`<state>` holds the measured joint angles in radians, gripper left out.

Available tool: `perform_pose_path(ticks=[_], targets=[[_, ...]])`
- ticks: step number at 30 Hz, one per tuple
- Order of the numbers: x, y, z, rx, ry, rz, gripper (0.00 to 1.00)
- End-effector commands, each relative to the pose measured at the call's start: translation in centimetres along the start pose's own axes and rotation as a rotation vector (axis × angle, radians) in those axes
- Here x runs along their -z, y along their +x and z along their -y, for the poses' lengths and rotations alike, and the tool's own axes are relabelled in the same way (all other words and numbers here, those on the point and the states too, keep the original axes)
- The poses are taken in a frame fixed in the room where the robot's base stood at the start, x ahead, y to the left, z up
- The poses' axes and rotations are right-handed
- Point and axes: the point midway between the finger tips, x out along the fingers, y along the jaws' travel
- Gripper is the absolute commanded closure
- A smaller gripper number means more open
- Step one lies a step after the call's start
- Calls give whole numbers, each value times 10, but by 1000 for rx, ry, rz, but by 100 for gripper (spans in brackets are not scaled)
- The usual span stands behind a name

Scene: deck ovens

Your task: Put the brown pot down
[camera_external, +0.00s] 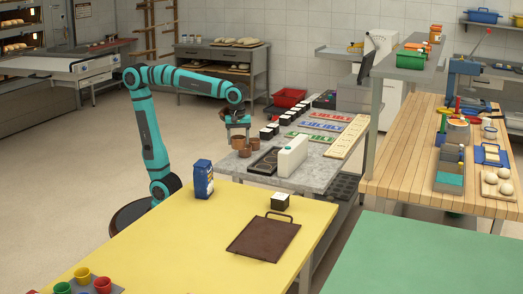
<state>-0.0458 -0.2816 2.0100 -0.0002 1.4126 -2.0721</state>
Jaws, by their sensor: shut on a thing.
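My gripper (238,132) is at the left end of the grey stone-topped table (225,165), pointing down. It is shut on a brown pot (238,143), which sits directly under the jaws. The pot is small in this view, and I cannot tell whether its base touches the tabletop. Two more brown pots stand close by, one just in front (245,152) and one to the right (257,141).
A dark tray (264,161) and a white carton (292,156) stand right of the pots. Several small black-and-white boxes (267,134) line the table behind. The yellow table (170,235) in front holds a blue bag (203,180) and a brown board (262,239).

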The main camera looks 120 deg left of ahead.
Motion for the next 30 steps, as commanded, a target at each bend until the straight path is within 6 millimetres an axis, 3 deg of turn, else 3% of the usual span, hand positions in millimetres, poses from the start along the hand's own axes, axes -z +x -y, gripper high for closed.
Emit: perform_pose_path(ticks=[8, 16, 30], targets=[[-75, -6, 2, 1, 206, 0, 66], [-149, -9, 17, 0, 401, 0, 66], [-274, -9, 74, 0, 736, 1, 66]])
